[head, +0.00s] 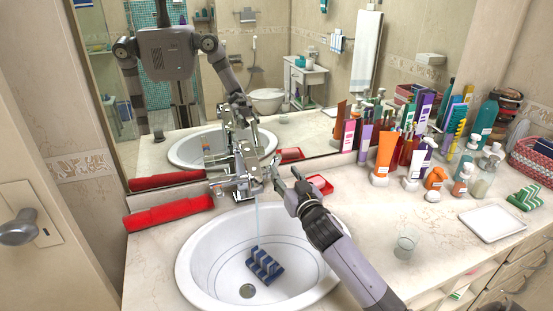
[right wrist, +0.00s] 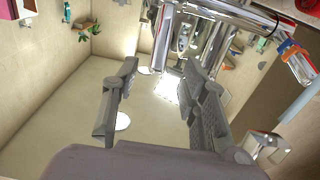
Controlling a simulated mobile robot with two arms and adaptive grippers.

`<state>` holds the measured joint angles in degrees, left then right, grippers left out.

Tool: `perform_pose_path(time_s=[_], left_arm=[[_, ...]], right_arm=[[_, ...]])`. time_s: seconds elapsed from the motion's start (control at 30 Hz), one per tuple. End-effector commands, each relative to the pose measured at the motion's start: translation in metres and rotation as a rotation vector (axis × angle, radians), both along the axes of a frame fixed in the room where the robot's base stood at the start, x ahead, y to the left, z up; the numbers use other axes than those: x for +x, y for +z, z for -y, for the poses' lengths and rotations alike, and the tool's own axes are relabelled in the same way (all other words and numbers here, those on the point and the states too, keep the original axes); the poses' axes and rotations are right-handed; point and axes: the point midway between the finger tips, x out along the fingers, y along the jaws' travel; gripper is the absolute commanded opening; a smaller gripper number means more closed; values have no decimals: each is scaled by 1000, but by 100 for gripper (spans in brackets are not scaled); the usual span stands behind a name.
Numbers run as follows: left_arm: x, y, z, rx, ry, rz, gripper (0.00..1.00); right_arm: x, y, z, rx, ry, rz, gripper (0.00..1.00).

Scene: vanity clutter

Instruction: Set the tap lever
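A chrome tap (head: 242,178) stands at the back edge of the white washbasin (head: 190,262). A thin stream of water (head: 258,218) falls from it into the basin. My right gripper (head: 285,176) is just right of the tap, above the basin's back rim, with its fingers apart and nothing between them. In the right wrist view, the open gripper (right wrist: 160,82) has the chrome tap parts (right wrist: 205,35) beyond its fingertips. A chrome piece with a red and blue mark (right wrist: 290,50) shows at upper right there. I cannot tell the lever's exact setting. My left gripper is out of view.
A dark blue ribbed object (head: 264,265) lies in the basin. A red roll-like object (head: 168,213) lies left of the tap, and a small red dish (head: 320,185) is behind my gripper. Bottles and tubes (head: 386,150) crowd the right; a clear glass (head: 406,243) stands nearer.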

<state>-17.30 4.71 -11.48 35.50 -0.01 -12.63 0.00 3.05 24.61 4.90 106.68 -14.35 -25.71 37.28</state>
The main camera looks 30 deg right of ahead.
Motion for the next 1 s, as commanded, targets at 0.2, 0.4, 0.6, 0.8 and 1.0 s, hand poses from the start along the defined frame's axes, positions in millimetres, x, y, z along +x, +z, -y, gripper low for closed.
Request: perform_pose_path(time_s=[0.2,0.4,0.6,0.8,1.0], left_arm=[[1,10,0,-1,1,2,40],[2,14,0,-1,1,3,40],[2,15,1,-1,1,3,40],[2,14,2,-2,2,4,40],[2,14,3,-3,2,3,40]], right_arm=[[43,2,10,0,0,0,40],[66,1,16,1,0,-1,40],[75,0,18,1,1,0,40],[75,0,18,1,1,0,40],[75,-1,18,1,1,-1,30]])
